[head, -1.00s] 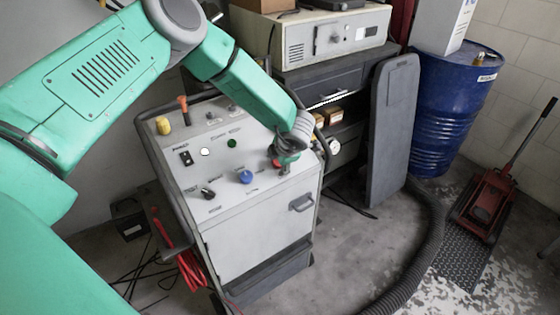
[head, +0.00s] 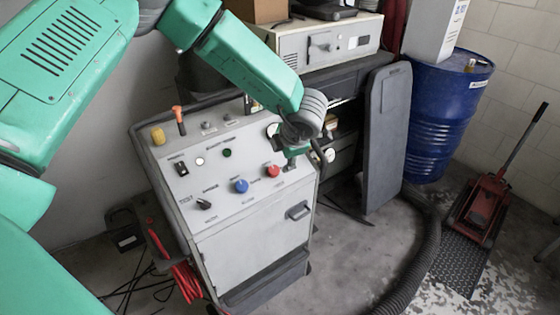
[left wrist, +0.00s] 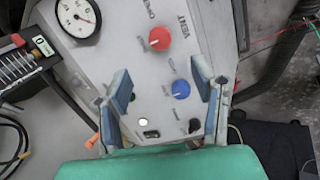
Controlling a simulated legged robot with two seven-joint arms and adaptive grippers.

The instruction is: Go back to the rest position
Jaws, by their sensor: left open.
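The grey control cabinet (head: 250,240) stands below my left arm, its sloped panel facing up. A red knob (head: 273,171) and a blue knob (head: 240,186) are on the panel. My left gripper (head: 296,152) is beside and above the red knob, apart from it. In the left wrist view the left gripper (left wrist: 163,82) is open and empty, with panel showing between its fingers. The red knob (left wrist: 159,38) and blue knob (left wrist: 181,88) show there uncovered. My right gripper is not in view.
A white box-shaped instrument (head: 325,40) sits on a dark cabinet behind. A blue drum (head: 440,115), a red floor jack (head: 480,208) and a grey corrugated hose (head: 425,265) are to the right. Red cables (head: 180,275) hang at the control cabinet's left side.

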